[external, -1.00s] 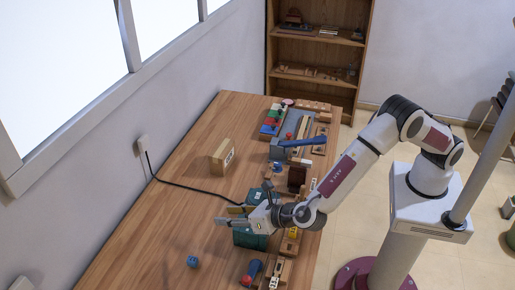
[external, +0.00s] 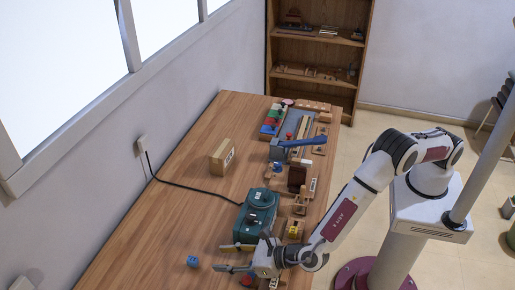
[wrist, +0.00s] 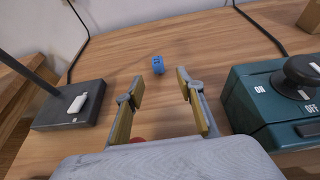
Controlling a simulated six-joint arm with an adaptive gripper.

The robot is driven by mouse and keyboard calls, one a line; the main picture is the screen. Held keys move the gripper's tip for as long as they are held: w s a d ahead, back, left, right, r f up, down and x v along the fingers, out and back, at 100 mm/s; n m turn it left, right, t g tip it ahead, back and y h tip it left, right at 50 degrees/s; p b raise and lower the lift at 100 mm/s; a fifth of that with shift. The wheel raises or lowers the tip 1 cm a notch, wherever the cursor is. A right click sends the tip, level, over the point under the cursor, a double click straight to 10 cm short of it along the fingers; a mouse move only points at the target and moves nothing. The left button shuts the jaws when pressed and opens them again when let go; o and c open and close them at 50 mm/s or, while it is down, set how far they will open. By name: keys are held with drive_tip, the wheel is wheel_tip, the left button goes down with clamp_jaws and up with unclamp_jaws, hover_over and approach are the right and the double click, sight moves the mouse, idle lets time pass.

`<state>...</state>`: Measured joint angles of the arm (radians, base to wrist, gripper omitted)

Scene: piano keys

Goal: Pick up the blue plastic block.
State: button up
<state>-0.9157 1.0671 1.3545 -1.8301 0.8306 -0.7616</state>
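The blue block (external: 193,261) is a small cube with dark marks on its faces. It lies alone on the wooden table, left of my gripper in the external view. My gripper (external: 228,257) is open and empty, low over the table, with its fingers pointing towards the block. In the wrist view the block (wrist: 158,64) lies ahead of the open fingertips (wrist: 168,80), slightly left of the middle, with a gap between them.
A teal box with a black knob (wrist: 270,110) stands close on the right in the wrist view. A dark base with a white piece (wrist: 70,104) stands on the left. A wooden block (external: 222,157) stands farther back. Table (external: 150,225) around the blue block is clear.

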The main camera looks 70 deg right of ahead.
sight(197, 260)
drive_tip(key=shift+x, duration=3.25)
drive_tip(key=shift+w+f, duration=0.1)
drive_tip(key=shift+f, duration=0.05)
drive_tip(key=shift+a+x, duration=0.25)
drive_tip(key=shift+x, duration=2.15)
drive_tip(key=shift+f, duration=0.15)
drive_tip(key=c, duration=1)
